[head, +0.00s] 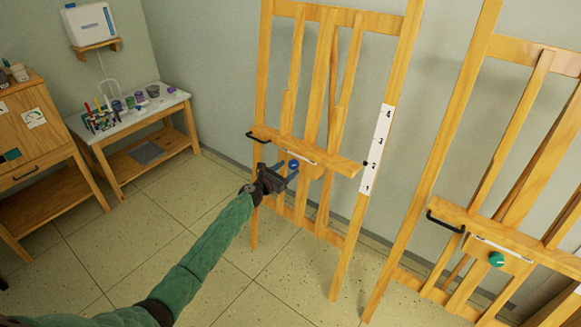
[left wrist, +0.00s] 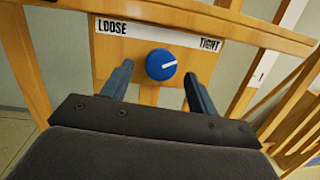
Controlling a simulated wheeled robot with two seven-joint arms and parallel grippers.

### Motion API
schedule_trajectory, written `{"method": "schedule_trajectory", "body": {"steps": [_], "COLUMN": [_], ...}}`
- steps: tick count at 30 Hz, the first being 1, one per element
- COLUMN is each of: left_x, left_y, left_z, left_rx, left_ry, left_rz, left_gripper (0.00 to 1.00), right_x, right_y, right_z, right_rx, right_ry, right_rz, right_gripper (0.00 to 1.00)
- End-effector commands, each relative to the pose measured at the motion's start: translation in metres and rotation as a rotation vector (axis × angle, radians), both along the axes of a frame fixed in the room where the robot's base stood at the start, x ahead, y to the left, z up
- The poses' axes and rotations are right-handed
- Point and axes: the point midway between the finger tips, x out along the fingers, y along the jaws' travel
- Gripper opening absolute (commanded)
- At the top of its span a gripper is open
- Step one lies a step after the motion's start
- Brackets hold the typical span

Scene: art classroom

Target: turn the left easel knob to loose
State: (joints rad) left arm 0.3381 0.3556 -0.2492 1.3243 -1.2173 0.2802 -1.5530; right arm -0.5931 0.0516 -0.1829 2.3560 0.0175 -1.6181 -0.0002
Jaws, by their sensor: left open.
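The left easel (head: 333,20) has a blue round knob (head: 293,164) below its wooden tray ledge. In the left wrist view the blue knob (left wrist: 161,64) sits under a white strip (left wrist: 160,33) reading LOOSE at left and TIGHT at right. The knob's white pointer line points right and slightly up, toward the TIGHT side. My left gripper (head: 287,173) is open in front of the knob. In the left wrist view its two fingers stand on either side of the knob, with visible gaps; contact cannot be seen. My right gripper is out of view.
A second easel (head: 470,100) with a green knob (head: 496,259) stands at right. A black handle (head: 259,138) sticks out at the left ledge's end. A paint table (head: 120,130) and wooden cabinet (head: 30,125) stand at left. Tiled floor between is clear.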

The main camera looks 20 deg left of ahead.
Motion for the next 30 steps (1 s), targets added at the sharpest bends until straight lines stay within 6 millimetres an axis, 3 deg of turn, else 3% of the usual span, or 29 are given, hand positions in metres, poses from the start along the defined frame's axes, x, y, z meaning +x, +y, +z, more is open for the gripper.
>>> {"method": "schedule_trajectory", "body": {"steps": [7,17,24,30], "left_x": [0.020,0.023,0.023,0.023], "left_y": [-0.009,-0.010,-0.010,-0.010], "left_z": [0.000,-0.001,-0.001,-0.001], "left_rx": [-0.002,-0.002,-0.002,-0.010], "left_ry": [0.002,0.001,0.001,0.004], "left_rz": [0.000,0.000,0.000,0.002], "left_gripper": [0.59,0.59,0.15,0.15], "right_x": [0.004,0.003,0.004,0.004], "right_y": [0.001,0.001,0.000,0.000], "right_z": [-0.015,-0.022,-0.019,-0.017], "right_rx": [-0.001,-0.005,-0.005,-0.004], "right_ry": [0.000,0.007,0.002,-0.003], "right_rz": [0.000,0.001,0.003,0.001], "right_gripper": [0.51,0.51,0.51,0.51]}}
